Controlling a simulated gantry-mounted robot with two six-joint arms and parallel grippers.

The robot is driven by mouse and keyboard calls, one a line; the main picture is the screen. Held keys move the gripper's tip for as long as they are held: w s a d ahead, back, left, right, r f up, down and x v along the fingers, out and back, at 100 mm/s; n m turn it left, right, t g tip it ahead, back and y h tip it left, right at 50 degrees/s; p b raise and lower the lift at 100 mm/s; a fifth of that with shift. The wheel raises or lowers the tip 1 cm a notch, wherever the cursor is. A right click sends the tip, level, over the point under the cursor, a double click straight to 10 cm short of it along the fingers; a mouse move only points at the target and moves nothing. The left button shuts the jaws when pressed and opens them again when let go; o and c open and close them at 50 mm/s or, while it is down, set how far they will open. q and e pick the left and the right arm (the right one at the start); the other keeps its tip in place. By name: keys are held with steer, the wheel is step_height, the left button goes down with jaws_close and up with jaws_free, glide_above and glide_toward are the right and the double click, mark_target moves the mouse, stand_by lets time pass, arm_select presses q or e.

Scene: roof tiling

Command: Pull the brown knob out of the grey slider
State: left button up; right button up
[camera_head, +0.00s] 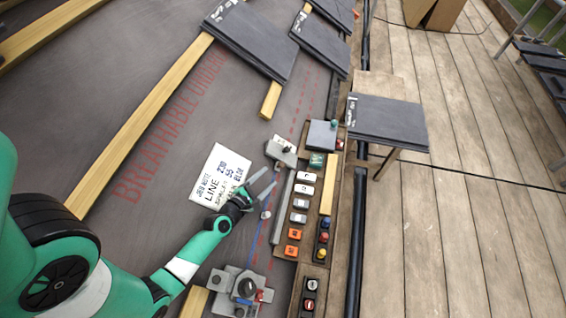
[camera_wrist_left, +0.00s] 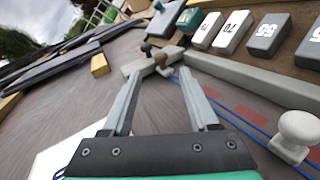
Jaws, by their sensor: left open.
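A light grey block that looks like the slider (camera_head: 281,150) lies on the dark roof sheet beside the wooden rack, with a small dark knob on top. In the left wrist view the slider (camera_wrist_left: 133,68) is beyond my fingertips. A small dark brown knob (camera_wrist_left: 146,47) stands at its far side, and a second brownish knob (camera_wrist_left: 161,60) shows at its near end. My left gripper (camera_head: 271,178) is open and empty, its fingers pointing at the slider. In the left wrist view the gripper (camera_wrist_left: 160,73) has the near knob between its fingertips in line of sight; contact cannot be told. My right gripper is not in view.
A wooden rack (camera_head: 327,200) with numbered tiles and coloured buttons runs along the right. A white note card (camera_head: 220,177) lies left of my gripper. A pale knob (camera_wrist_left: 300,128) stands close by on the right. A grey fixture (camera_head: 240,290) is at the bottom.

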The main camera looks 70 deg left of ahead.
mark_target(280, 166)
arm_select(q)
steer(key=b+x, duration=0.2)
steer(key=x, duration=0.8)
steer(key=shift+c, duration=0.3)
jaws_close()
steer(key=shift+w+r, duration=0.1)
stand_by(0.6)
steer(key=s+d+p, duration=0.2)
steer(key=d, duration=0.1)
steer(key=shift+s+d+r, duration=0.1)
steer(key=shift+s+d, duration=0.1)
steer(key=shift+s, duration=0.05)
steer(key=shift+s+d, duration=0.25)
steer(key=shift+w+a, duration=0.15)
steer(key=shift+o, duration=0.3)
jaws_free()
